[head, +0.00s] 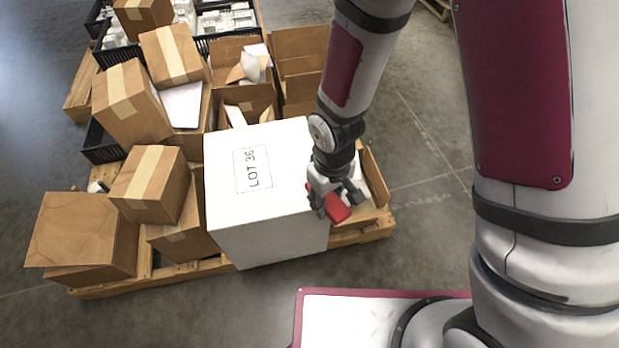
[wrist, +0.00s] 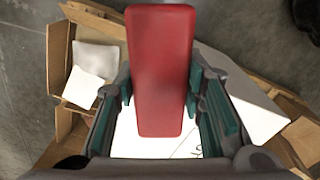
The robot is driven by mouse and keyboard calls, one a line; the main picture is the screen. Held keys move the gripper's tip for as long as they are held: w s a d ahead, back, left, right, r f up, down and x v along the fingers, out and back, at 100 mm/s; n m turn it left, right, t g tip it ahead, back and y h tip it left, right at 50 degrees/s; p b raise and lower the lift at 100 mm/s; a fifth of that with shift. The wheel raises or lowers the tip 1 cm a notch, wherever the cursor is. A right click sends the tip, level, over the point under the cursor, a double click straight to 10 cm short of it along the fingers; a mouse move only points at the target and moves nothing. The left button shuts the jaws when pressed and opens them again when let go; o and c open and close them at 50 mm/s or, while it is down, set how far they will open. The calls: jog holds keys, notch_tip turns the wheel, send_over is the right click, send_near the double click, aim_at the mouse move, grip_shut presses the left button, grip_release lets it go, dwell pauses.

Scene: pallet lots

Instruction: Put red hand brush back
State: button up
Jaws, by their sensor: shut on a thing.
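The red hand brush (head: 337,207) is held in my gripper (head: 334,198), at the right edge of the white LOT 36 box in the head view. In the wrist view the brush (wrist: 160,70) shows its flat red back, lengthwise between the two fingers of my gripper (wrist: 160,92). The fingers are shut on its sides. Its bristles are hidden. Below it in the wrist view are an open cardboard box (wrist: 60,75) with white sheets and a white surface (wrist: 140,145).
The white LOT 36 box (head: 265,235) stands at the front of the wooden pallet (head: 215,267). Closed cardboard boxes (head: 150,185) are stacked to its left. An open carton (head: 372,180) is on its right, and more open cartons (head: 300,45) lie behind. Bare floor (head: 430,130) is to the right.

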jog(key=w+a, duration=0.1)
jog(key=w, duration=0.2)
jog(key=w+a+b, duration=0.1)
jog(key=w+a, duration=0.1)
jog(key=w, duration=0.1)
jog(key=w+a+f+b, duration=0.1)
jog(key=w+a, duration=0.1)
jog(key=w, duration=0.1)
jog(key=shift+f+b, duration=0.8)
jog(key=shift+f, duration=0.95)
jog(key=shift+f, duration=0.1)
jog(key=o, duration=1.2)
notch_tip(320, 180, up, 12)
jog(key=p, duration=0.4)
